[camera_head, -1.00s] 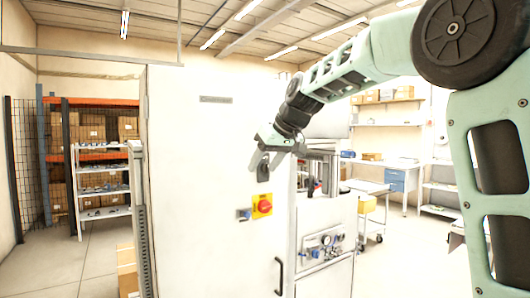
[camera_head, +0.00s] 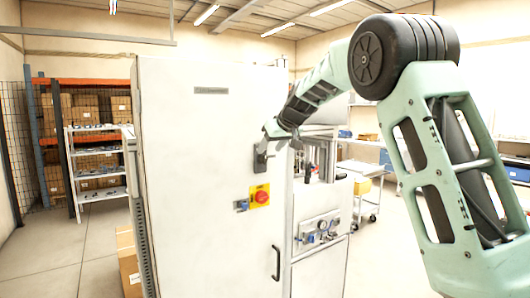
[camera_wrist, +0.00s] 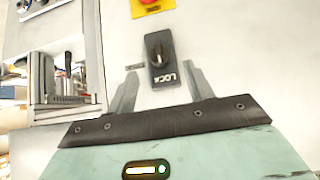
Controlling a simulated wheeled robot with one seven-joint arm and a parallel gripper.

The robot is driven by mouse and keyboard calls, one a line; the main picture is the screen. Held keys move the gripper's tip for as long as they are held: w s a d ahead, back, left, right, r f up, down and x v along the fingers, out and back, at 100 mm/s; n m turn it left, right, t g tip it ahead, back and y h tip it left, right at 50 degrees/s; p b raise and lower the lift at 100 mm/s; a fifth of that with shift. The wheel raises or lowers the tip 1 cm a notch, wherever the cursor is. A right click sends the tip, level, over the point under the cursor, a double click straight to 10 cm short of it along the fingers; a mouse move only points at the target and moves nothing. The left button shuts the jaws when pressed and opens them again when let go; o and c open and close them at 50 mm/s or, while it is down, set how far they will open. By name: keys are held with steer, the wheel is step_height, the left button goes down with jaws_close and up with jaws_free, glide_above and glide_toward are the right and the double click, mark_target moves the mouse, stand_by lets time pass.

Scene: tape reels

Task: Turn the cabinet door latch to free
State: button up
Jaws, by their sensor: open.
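The cabinet door (camera_head: 215,150) is a tall white panel and is closed. In the wrist view the latch (camera_wrist: 159,50) is a black plate with a dark knob lying roughly along the plate's length. The word LOCK reads upside down at the plate's near end. My gripper (camera_wrist: 163,72) is open, with one grey finger on each side of the plate's near end. It holds nothing. Whether the fingers touch the door, I cannot tell.
A red rotary switch on a yellow plate (camera_head: 260,196) sits just below the latch. A black door handle (camera_head: 276,262) is lower right. A machine with gauges (camera_head: 320,232) stands right of the door.

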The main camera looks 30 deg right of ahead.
mark_target(265, 156)
steer(key=shift+p+x, duration=0.7)
steer(key=shift+x, duration=2.05)
steer(key=c, duration=1)
